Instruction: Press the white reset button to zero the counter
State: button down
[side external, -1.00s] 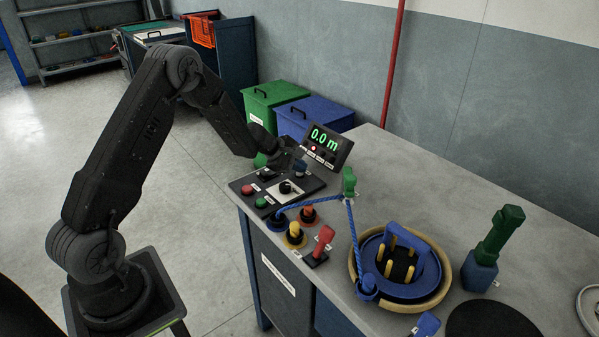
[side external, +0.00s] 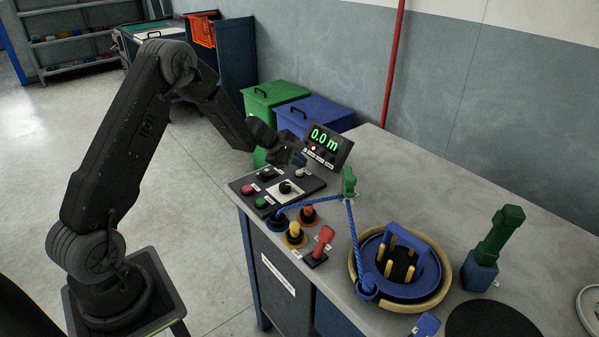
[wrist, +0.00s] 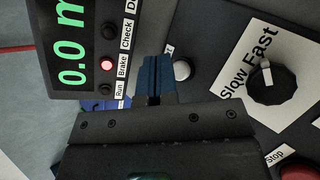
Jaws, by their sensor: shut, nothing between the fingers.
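The white reset button (wrist: 182,70) sits on the black control panel, just right of my fingertips in the wrist view; it also shows in the side view (side external: 299,173). Its label is mostly hidden behind my fingers. My gripper (wrist: 155,68) is shut and empty, its blue fingertips together. In the side view my gripper (side external: 301,160) is above the panel's far end, close to the button and apart from it. The counter display (side external: 326,138) reads 0.0 m in green; it fills the left of the wrist view (wrist: 72,45).
The panel (side external: 312,185) also carries a red button (side external: 247,190), a green button (side external: 261,203) and a Slow/Fast knob (side external: 285,188). The lamp by Brake (wrist: 107,64) glows red. A blue rope (side external: 320,204) and a yellow knob (side external: 295,229) are nearer the front.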

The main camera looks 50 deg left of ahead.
aim_at(300, 173)
jog(key=shift+r, duration=2.45)
jog(key=shift+d+r, duration=0.15)
jog(key=shift+r, duration=0.05)
jog(key=s+d+r+m+g+h, duration=0.1)
jog(key=s+d+r+m, duration=0.5)
jog(key=d+r, duration=0.15)
jog(key=s+d+r+m+g, duration=0.1)
jog(key=s+d+r+m, duration=0.4)
jog(key=d+r, duration=0.25)
jog(key=s+d+m+y, duration=0.2)
jog(key=s+m, duration=0.3)
jog(key=s, duration=0.6)
jog(key=s+d+r+m+y, duration=0.1)
jog(key=s+d+m+y, duration=0.1)
jog(key=s+m, duration=0.4)
jog(key=s, duration=0.5)
jog(key=shift+s+g+y, duration=0.25)
jog(key=shift+g+y, duration=0.15)
